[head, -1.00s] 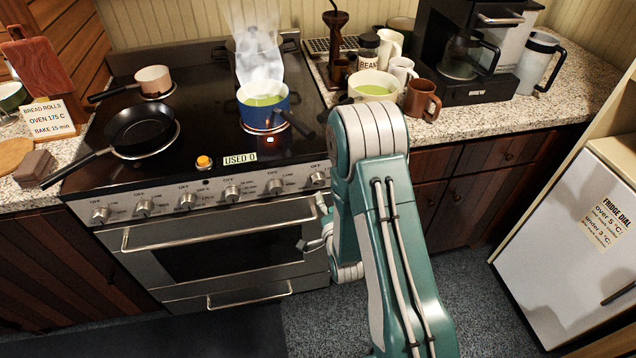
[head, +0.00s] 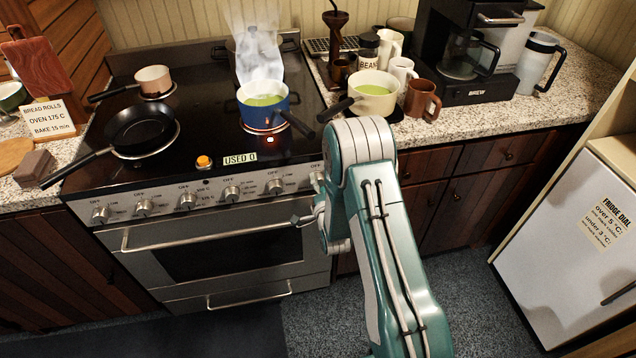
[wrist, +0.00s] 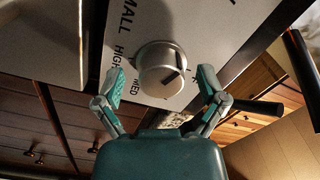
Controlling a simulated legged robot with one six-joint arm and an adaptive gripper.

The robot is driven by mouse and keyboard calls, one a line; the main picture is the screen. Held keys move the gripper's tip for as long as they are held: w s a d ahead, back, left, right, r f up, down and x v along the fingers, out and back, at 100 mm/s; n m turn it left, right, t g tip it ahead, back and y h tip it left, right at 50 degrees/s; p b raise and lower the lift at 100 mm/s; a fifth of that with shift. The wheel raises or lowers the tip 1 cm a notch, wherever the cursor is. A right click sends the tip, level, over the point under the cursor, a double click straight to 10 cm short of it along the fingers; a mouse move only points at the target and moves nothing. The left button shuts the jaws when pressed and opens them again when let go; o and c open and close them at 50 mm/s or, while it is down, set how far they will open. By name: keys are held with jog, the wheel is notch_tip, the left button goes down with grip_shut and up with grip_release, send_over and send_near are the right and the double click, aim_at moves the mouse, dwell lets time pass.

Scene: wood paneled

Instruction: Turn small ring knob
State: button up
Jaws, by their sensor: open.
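A round silver knob (wrist: 162,70) sits on the stove's front panel in the wrist view, with a dark pointer mark across its face. Letters ending in "MALL" and the words "HIGH" and "MED" are printed beside it; part of the label is cut off. My gripper (wrist: 160,82) is open, one teal fingertip on each side of the knob and nothing held. Whether the fingertips touch the knob I cannot tell. In the head view my gripper (head: 308,217) is low in front of the panel's right end, where my arm partly hides the rightmost knob (head: 317,179).
Several other knobs line the panel. The oven handle (head: 200,236) runs below them. A steaming blue pot (head: 263,112) stands on a glowing ring, its handle pointing right. A black frying pan (head: 141,128) is at left. The cream pan (head: 375,103) sits on the right counter.

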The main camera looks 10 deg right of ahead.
jog(key=shift+w, duration=0.15)
jog(key=c, duration=1.2)
jog(key=shift+o, duration=0.2)
